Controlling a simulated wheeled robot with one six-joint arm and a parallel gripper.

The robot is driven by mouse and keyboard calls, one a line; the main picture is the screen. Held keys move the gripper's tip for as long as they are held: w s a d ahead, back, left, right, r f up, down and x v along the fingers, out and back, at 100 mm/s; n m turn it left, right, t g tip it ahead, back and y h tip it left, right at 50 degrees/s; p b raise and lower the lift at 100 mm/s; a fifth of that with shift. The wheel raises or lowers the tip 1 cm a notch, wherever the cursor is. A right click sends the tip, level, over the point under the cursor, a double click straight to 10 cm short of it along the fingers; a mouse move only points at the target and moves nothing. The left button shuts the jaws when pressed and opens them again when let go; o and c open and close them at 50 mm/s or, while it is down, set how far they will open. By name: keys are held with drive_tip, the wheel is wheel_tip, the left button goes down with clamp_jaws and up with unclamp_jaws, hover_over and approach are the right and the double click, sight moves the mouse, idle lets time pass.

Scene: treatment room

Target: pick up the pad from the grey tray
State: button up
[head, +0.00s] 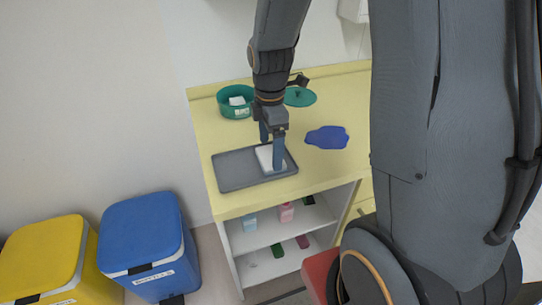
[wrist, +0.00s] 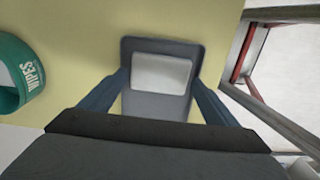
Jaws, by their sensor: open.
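The white pad (head: 266,157) lies flat on the right part of the grey tray (head: 232,170), on the yellow counter. In the wrist view the pad (wrist: 160,72) sits in the upper part of the tray (wrist: 160,105). My gripper (head: 271,154) is over the tray with its fingers pointing down by the pad. The fingers also show in the wrist view (wrist: 160,90), apart, with the pad ahead and between them. The gripper is open and empty. In the head view the fingers partly hide the pad, and I cannot tell whether they touch it.
A green round tub (head: 235,113) with something white inside stands behind the tray, marked "WIPES" in the wrist view (wrist: 14,92). A green lid (head: 299,97) and a blue glove-like item (head: 327,137) lie on the counter. Blue (head: 140,220) and yellow (head: 42,255) bins stand left.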

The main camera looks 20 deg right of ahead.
drive_tip(key=shift+f, duration=0.95)
drive_tip(key=c, duration=0.7)
drive_tip(key=shift+r, duration=0.1)
